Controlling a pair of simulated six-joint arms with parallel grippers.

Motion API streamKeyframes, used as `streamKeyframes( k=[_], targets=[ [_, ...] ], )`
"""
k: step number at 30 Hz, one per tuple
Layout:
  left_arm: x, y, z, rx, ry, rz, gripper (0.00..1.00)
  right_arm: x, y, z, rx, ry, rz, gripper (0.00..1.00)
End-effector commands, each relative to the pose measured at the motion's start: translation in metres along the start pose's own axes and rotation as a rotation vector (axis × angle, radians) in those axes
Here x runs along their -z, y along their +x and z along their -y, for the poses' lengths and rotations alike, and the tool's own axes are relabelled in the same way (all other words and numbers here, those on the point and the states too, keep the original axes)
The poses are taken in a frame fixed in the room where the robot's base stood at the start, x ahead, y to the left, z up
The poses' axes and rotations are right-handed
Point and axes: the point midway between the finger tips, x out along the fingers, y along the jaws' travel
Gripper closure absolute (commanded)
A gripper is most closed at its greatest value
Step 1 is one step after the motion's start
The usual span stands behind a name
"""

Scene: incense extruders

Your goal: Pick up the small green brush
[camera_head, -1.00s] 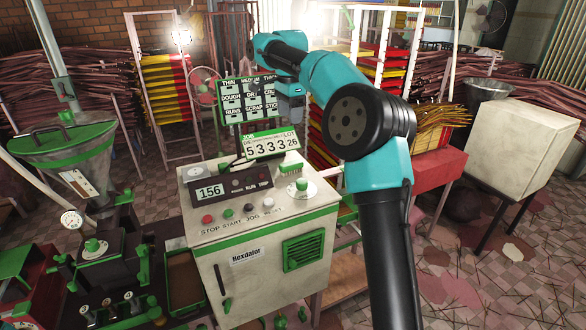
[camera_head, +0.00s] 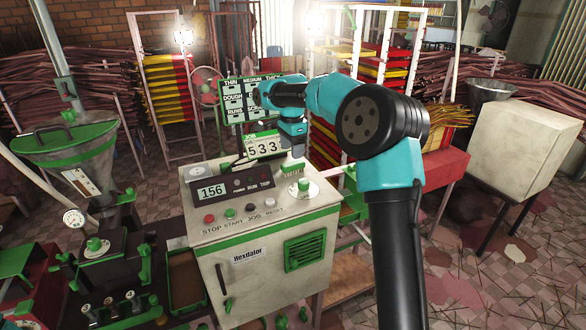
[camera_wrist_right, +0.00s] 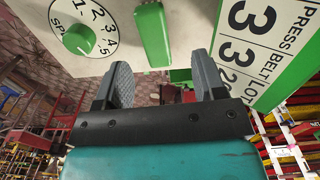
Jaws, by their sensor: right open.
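The small green brush (camera_head: 291,168) lies on the top of the white control cabinet (camera_head: 215,223), beside a round dial with a green knob (camera_head: 303,186). In the right wrist view the brush (camera_wrist_right: 152,35) shows as a green bar just beyond the fingertips. My right gripper (camera_head: 293,149) hangs above the brush and a little behind it. In the right wrist view this gripper (camera_wrist_right: 160,65) has its two grey fingers spread, with nothing between them. The brush lines up roughly with the gap. My left gripper is not in view.
A green-framed number board (camera_head: 263,147) stands close behind the brush, partly covered by my right gripper. A black display reading 156 (camera_head: 212,190) is left of it. A larger green label board (camera_head: 236,100) rises behind. A metal hopper (camera_head: 75,150) stands at left.

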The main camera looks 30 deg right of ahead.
Motion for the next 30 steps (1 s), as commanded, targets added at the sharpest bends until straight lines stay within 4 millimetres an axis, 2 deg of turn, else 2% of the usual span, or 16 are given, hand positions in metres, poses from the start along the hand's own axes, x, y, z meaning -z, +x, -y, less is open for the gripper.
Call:
streamKeyframes(
  k=[4,14,17,25,30],
  targets=[
    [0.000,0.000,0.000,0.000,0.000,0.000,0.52,0.000,0.009,0.000,0.000,0.000,0.000,0.36],
    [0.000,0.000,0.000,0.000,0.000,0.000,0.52,0.000,0.011,0.000,0.000,0.000,0.000,0.36],
    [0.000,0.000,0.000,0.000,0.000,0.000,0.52,0.001,0.018,-0.002,-0.002,0.000,-0.001,0.36],
    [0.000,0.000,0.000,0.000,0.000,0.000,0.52,0.001,0.053,-0.006,-0.002,-0.001,-0.001,0.36],
    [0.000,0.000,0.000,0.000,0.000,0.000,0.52,0.001,0.061,-0.006,0.001,0.000,-0.001,0.36]
  ],
)
